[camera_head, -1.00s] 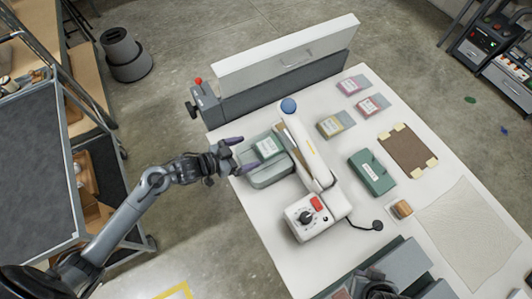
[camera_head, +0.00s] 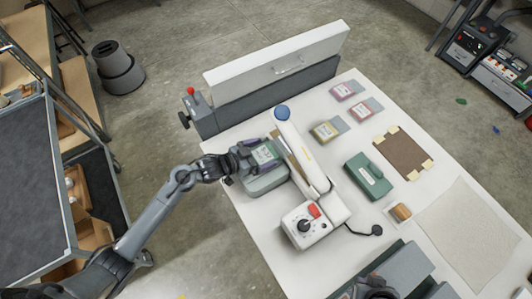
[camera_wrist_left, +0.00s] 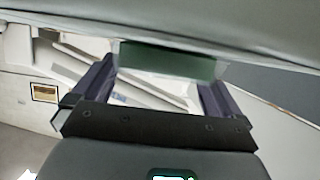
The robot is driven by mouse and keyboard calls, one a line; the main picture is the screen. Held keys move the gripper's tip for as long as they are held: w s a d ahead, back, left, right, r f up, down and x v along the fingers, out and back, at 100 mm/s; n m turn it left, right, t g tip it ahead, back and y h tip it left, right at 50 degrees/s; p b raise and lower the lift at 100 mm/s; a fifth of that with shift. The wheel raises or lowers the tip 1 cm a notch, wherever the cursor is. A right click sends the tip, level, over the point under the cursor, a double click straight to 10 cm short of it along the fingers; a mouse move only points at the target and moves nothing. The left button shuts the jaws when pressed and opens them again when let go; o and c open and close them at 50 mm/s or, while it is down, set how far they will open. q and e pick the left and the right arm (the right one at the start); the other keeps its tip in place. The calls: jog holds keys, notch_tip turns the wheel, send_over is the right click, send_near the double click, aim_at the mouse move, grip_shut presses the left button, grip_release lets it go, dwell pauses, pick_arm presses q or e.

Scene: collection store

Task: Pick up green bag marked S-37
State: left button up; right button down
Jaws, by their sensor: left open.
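A small green bag (camera_head: 265,152) with a white label lies on a grey-green block (camera_head: 266,183) beside a white sealing machine (camera_head: 306,222); its marking is too small to read. My left gripper (camera_head: 262,154) is open, with its purple fingers on either side of the bag. In the left wrist view the green bag (camera_wrist_left: 165,60) shows between the spread fingers, below a large grey-green surface. I cannot tell whether the fingers touch it. A dark part at the bottom edge of the head view may be my right gripper; its fingers are hidden.
The sealer's white arm stands close to the right of the bag. A long white-topped grey machine (camera_head: 280,68) lies behind.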

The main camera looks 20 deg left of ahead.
pick_arm(q)
jog(key=shift+x, duration=0.95)
jog(key=shift+a, duration=0.1)
jog(key=c, duration=0.8)
jog(key=shift+r, duration=0.15)
